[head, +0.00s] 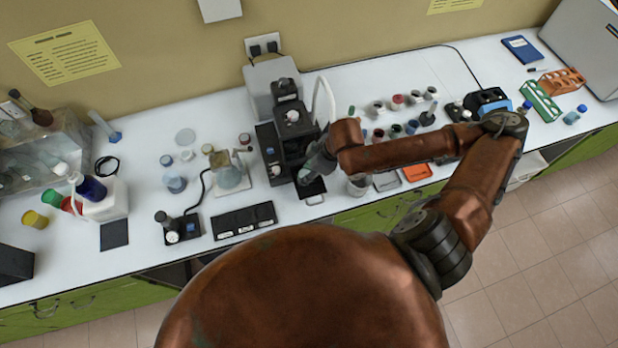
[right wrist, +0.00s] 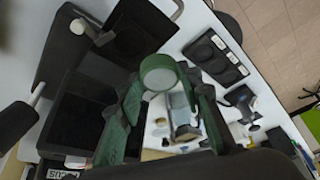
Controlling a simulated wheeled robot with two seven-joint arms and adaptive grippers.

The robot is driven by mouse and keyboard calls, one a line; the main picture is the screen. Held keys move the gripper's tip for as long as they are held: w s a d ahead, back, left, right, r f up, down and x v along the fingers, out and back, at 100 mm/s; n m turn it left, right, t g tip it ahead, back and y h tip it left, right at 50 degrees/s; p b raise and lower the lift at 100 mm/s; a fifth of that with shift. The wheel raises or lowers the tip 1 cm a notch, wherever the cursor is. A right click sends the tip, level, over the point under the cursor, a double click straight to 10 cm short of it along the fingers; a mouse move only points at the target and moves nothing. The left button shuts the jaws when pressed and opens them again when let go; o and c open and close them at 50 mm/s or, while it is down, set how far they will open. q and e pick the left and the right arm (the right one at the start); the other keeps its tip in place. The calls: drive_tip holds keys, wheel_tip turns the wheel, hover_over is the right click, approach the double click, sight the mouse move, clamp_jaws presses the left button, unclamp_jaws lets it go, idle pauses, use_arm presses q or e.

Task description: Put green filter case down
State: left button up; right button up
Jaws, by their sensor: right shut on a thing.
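The green filter case (right wrist: 158,72), a round green ring with a pale face, is between the fingertips of my right gripper (right wrist: 160,88) in the right wrist view. The gripper is shut on it. In the head view my right gripper (head: 309,171) is at the front of the black apparatus (head: 272,149), over its black tray with a wire handle (head: 315,194). The case is too small to make out clearly there. I cannot tell whether it touches the tray. My left gripper is not in view.
A black holder with three slots (head: 244,221) lies left of the tray. A glass flask on a stand (head: 229,177) is behind it. A beaker (head: 358,186) and an orange tray (head: 417,172) are close on the right. Several jars stand behind my right arm.

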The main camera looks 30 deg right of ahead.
drive_tip(key=shift+w+d+f+b, duration=0.2)
drive_tip(key=shift+w+f+b, duration=0.05)
drive_tip(key=shift+f+b, duration=0.4)
drive_tip(key=shift+w+d+f+b, duration=0.2)
drive_tip(key=shift+w+f+b, duration=0.05)
drive_tip(key=shift+f+b, duration=0.3)
drive_tip(key=shift+w+d+f+p, duration=0.4)
drive_tip(key=shift+w+d+f, duration=0.4)
drive_tip(key=shift+w+f, duration=0.25)
drive_tip(key=shift+w+d+f, duration=0.15)
drive_tip(key=shift+f, duration=0.3)
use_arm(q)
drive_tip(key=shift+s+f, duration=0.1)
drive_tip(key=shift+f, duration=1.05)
use_arm(e)
drive_tip(key=shift+d+f, duration=0.1)
drive_tip(key=shift+f, duration=1.55)
drive_tip(key=shift+f, duration=0.1)
drive_tip(key=o, duration=0.7)
use_arm(q)
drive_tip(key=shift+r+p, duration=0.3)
drive_tip(key=shift+p, duration=0.15)
use_arm(e)
drive_tip(key=v, duration=1.2)
drive_tip(key=shift+w, duration=0.1)
